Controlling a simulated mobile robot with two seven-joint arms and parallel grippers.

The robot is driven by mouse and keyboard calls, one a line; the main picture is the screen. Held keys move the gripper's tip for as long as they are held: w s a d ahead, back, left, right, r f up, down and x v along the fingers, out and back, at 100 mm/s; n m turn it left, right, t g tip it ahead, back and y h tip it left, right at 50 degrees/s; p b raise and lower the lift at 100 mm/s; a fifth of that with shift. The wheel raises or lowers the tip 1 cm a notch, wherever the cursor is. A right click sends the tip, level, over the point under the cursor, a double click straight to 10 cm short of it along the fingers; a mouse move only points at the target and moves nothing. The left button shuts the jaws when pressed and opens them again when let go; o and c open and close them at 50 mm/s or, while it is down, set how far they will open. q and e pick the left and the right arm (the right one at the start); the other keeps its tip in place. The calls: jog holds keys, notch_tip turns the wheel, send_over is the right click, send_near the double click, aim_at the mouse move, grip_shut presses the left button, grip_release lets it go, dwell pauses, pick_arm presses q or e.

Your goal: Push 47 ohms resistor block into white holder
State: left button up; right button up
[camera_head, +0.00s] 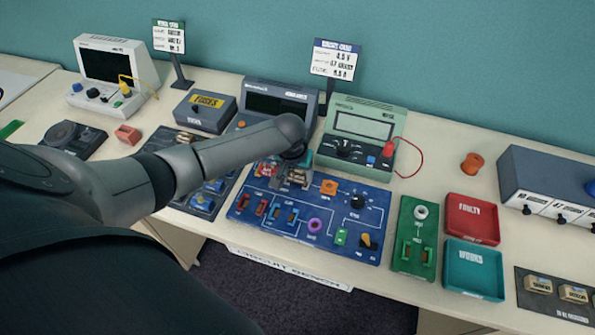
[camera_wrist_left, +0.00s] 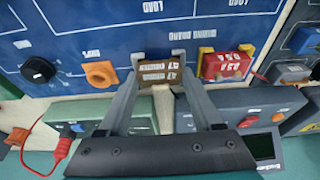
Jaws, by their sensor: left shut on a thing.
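The 47 ohms resistor block (camera_wrist_left: 158,76) is brown with printed labels and sits between the fingertips of my left gripper (camera_wrist_left: 159,66) in the left wrist view. My left gripper is shut on it at the far edge of the blue circuit board (camera_wrist_left: 90,35). In the head view my left gripper (camera_head: 291,177) is over the back part of the same board (camera_head: 330,240), partly hidden by my arm. I cannot make out the white holder clearly; pale grey pieces beside the block may be fingertips or holder. I cannot tell how far the block is seated. My right gripper is not in view.
A red block (camera_wrist_left: 228,63) in a yellow holder is close beside the gripper. An orange knob (camera_wrist_left: 100,74) is on the other side. The green meter (camera_head: 368,125) stands behind the board. The red tray (camera_head: 472,199) and teal tray (camera_head: 474,287) are to the right.

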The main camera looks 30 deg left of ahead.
pick_arm(q)
jog(key=shift+f, duration=0.1)
jog(key=o, duration=1.4)
jog(key=shift+r+p, duration=4.05)
jog(key=shift+p, duration=0.45)
jog(key=shift+f, duration=0.1)
